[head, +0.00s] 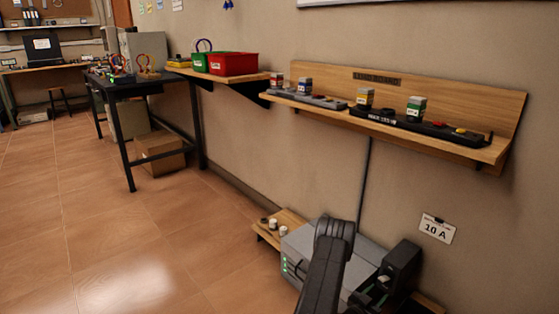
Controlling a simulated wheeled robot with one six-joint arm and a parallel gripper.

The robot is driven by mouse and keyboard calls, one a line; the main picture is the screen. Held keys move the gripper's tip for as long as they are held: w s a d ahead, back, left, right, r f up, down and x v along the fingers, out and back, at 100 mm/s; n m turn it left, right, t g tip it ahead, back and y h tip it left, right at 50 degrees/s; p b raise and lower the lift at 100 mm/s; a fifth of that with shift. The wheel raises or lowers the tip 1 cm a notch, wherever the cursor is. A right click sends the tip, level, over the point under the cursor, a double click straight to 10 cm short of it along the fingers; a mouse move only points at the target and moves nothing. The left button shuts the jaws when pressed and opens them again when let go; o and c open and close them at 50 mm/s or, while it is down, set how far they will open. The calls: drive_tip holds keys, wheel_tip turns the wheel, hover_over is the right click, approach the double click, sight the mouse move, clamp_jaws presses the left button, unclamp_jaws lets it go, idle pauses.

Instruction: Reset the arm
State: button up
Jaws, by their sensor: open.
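My arm (325,270) rises from the bottom edge in the head view as a dark link with a rounded joint at its top.
The grey box (297,246) with green lights sits low by the wall, beside a black upright part (402,266). A wooden wall shelf (480,150) bears small jars and dark devices. Red (232,62) and green bins are left of it. Tiled floor at left is clear.

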drive_tip(key=p+v, duration=0.1)
drive_tip(key=v, duration=0.6)
drive_tip(key=shift+a+p, duration=0.2)
drive_tip(key=shift+p, duration=0.2)
drive_tip(key=shift+a+y, duration=0.1)
drive_tip(key=shift+y, duration=0.2)
